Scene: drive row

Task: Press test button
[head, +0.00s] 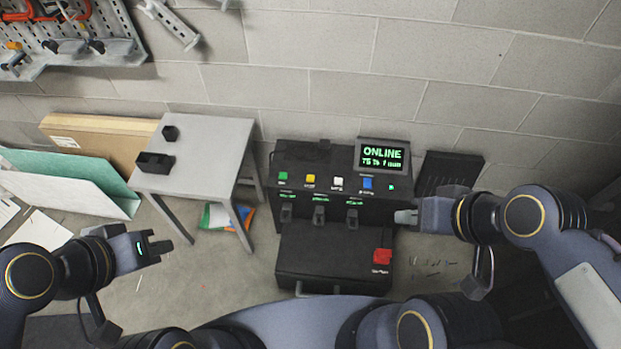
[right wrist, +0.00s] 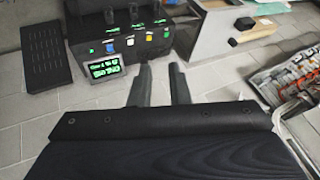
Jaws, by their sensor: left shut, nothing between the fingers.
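A dark machine (head: 320,250) stands against the wall in the head view. Its sloped panel has a green button (head: 283,176), a yellow button (head: 310,179), a white button (head: 338,182) and a blue button (head: 367,183). Their small labels are too blurred to tell which is the test button. A screen (head: 382,156) reads ONLINE in green. A red button (head: 382,256) is on the lower front. My right gripper (head: 400,216) is just right of the machine, below the screen; its fingers (right wrist: 161,68) are apart and empty. My left gripper (head: 160,251) is shut and empty, well left of the machine.
A grey table (head: 205,150) with black blocks (head: 155,162) stands left of the machine. Boards (head: 75,180) lean further left. A dark slotted panel (head: 449,172) stands to the right. A pegboard with tools (head: 70,40) hangs upper left.

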